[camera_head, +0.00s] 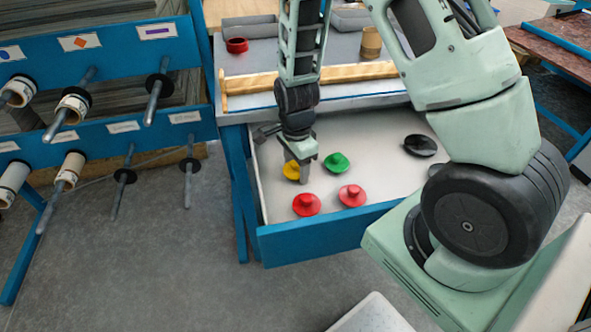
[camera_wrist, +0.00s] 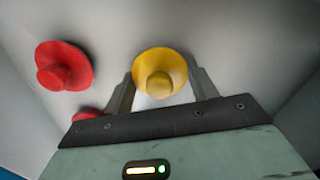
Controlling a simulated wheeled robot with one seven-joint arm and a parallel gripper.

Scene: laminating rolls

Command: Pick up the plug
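Several round plugs with knobs lie in the open drawer (camera_head: 284,231). The yellow plug (camera_head: 290,171) is at the left, partly hidden by my gripper (camera_head: 299,174) in the head view. In the wrist view, the yellow plug (camera_wrist: 160,72) shows between the two fingers of my gripper (camera_wrist: 163,90). The fingers are apart, with gaps on both sides of its knob. A green plug (camera_head: 336,163) lies just right of my gripper. Two red plugs (camera_head: 306,204) (camera_head: 352,195) lie nearer the drawer front. A black plug (camera_head: 420,145) lies at the right.
A red ring (camera_head: 237,45) and a brown roll (camera_head: 371,42) stand on the table. A blue rack (camera_head: 100,45) with rods and rolls stands at the left.

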